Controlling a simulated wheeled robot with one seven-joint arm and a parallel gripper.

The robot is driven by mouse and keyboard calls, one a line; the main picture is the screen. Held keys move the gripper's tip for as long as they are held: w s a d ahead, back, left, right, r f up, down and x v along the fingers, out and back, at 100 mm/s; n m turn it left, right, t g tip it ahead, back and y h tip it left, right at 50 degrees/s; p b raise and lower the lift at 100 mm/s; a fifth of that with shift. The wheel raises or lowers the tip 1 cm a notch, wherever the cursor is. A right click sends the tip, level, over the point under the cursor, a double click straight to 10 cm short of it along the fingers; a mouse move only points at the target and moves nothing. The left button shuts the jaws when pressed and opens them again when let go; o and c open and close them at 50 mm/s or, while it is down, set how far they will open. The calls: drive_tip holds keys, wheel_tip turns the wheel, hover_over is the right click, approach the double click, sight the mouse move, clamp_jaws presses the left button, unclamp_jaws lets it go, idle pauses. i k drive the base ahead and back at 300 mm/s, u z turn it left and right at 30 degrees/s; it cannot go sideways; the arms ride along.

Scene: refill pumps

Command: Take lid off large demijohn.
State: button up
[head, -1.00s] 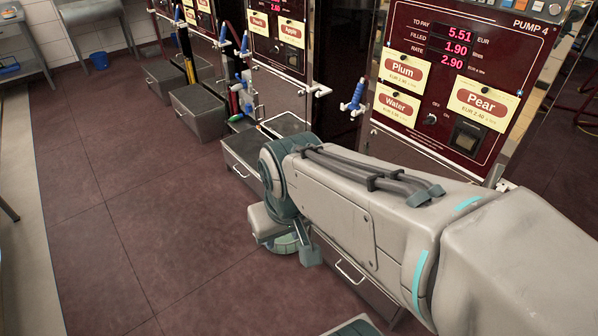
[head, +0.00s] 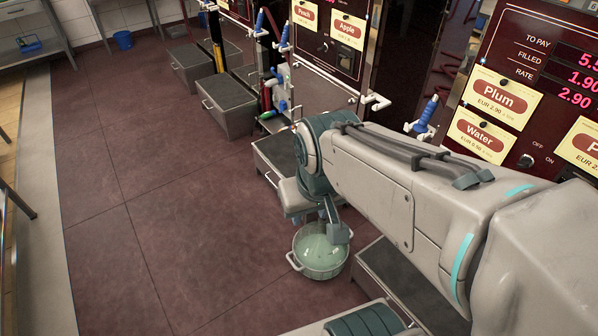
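A round, pale green vessel in a whitish rim or basket with small side handles (head: 309,262) shows below the end of my arm; it looks like the large demijohn. My gripper (head: 337,234) hangs down over its top and covers part of it. I cannot make out a lid or the vessel's neck behind my gripper. The fingertips are not clear, so I cannot tell whether they are open, shut or touching the vessel.
Grey drawer-like steps (head: 226,106) stand along the pump row on the right. A red pump panel with Plum and Water labels (head: 497,97) stands beside my arm. A blue bucket (head: 123,40) is far back. The brown tiled floor (head: 150,220) on the left is clear.

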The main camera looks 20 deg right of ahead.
sight(324, 221)
drive_tip(key=i, duration=0.9)
drive_tip(key=z, duration=1.8)
